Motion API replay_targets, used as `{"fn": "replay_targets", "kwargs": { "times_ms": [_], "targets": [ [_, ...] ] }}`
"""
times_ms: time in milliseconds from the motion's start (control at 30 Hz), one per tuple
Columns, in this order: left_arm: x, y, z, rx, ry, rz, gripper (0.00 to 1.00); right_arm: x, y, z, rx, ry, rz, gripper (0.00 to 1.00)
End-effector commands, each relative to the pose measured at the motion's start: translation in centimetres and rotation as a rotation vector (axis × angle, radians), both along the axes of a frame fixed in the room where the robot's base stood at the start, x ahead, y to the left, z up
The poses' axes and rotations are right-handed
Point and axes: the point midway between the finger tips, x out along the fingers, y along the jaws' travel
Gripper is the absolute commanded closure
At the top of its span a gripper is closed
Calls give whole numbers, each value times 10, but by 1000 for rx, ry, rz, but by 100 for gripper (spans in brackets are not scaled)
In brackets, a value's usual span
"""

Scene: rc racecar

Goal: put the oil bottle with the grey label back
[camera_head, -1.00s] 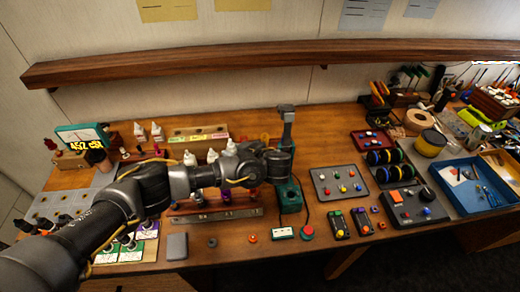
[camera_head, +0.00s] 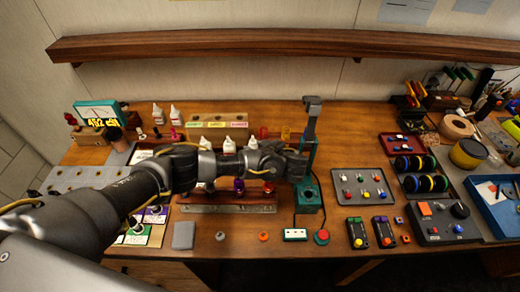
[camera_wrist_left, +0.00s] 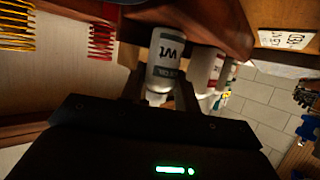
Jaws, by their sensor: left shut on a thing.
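The oil bottle with the grey label (camera_wrist_left: 166,62) is white and sits between the fingers of my left gripper (camera_wrist_left: 158,90), which is shut on it. Its narrow tip points toward the wrist. The bottle's far end is close to a dark wooden piece (camera_wrist_left: 205,22); I cannot tell whether they touch. In the head view my left gripper (camera_head: 298,165) is over the bench beside the green stand, and the held bottle cannot be made out there. A wooden rack (camera_head: 214,136) with green, yellow and pink labels stands behind my left arm. My right gripper is out of view.
White bottles (camera_head: 229,146) stand in front of the rack, and more (camera_wrist_left: 203,70) show beside the held one. A green stand with a grey column (camera_head: 310,125) is close to the gripper. A wooden shelf (camera_head: 250,46) spans the wall.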

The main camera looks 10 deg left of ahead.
Motion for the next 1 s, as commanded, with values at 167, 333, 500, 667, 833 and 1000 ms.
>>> {"fn": "replay_targets", "kwargs": {
  "times_ms": [167, 333, 500, 667, 833, 1000],
  "targets": [
    [0, 0, 0, -2, 0, -1, 92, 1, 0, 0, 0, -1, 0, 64],
    [0, 0, -4, -2, 0, -1, 92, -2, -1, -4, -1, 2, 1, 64],
    [0, 0, -4, -2, 0, -1, 54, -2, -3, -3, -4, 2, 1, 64],
    [0, 0, -4, -2, 0, -1, 47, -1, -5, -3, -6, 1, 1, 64],
    [0, 0, -3, 0, 0, -1, 47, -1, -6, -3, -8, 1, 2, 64],
    [-1, -9, 0, -2, -1, -5, 47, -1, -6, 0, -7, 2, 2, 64]
  ]
}}
